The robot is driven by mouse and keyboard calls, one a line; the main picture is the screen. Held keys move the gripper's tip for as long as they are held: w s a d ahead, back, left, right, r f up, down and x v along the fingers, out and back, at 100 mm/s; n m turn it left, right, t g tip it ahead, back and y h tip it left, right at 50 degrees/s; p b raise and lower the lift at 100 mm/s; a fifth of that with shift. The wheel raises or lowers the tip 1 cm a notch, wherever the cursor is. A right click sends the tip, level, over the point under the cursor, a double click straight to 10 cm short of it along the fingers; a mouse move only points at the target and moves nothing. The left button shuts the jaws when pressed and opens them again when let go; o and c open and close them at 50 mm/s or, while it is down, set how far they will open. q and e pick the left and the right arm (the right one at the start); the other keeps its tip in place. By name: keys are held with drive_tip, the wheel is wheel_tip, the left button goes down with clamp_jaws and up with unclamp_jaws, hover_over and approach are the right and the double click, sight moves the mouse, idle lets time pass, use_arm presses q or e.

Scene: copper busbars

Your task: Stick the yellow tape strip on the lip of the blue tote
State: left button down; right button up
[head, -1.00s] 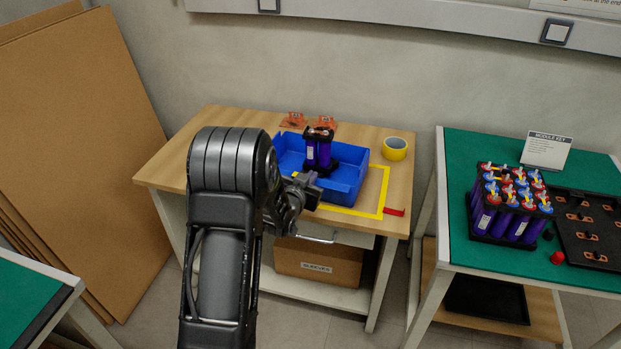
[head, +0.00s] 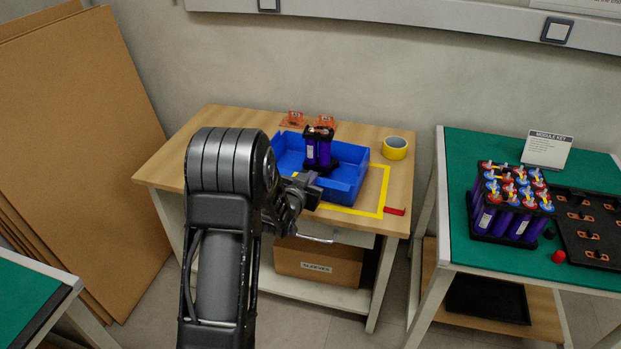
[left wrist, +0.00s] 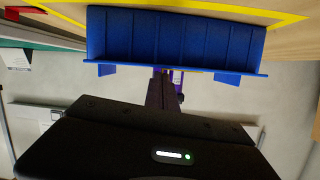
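The blue tote (head: 344,187) stands on the wooden table inside a yellow taped outline, with purple cells (head: 318,150) in it. My left gripper (head: 312,183) is at the tote's front lip, near its left part. In the left wrist view the fingers (left wrist: 162,92) are together and reach the tote's lip (left wrist: 225,74). A thin sliver of yellow, seemingly the tape strip (left wrist: 188,70), shows by the fingertips; most of it is hidden. Whether it touches the lip is unclear. My right gripper is out of view.
A yellow tape roll (head: 395,147) and a red item (head: 394,211) lie right of the tote. Orange pieces (head: 295,119) are behind it. A green-topped table (head: 460,150) with a battery module (head: 510,205) stands at right.

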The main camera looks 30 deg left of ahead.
use_arm(q)
drive_tip(key=shift+s+f+b, duration=0.2)
drive_tip(key=shift+f+b, duration=0.1)
drive_tip(key=shift+f, duration=0.1)
idle(1.2)
drive_tip(key=c, duration=2.1)
unclamp_jaws()
drive_tip(key=shift+c, duration=0.2)
drive_tip(key=o, duration=0.4)
drive_tip(key=shift+o, duration=0.5)
drive_tip(key=shift+d, duration=0.1)
drive_tip(key=shift+r, duration=0.1)
drive_tip(key=v, duration=0.7)
drive_tip(key=shift+s+r, duration=0.25)
drive_tip(key=shift+s, duration=0.05)
drive_tip(key=shift+f, duration=0.1)
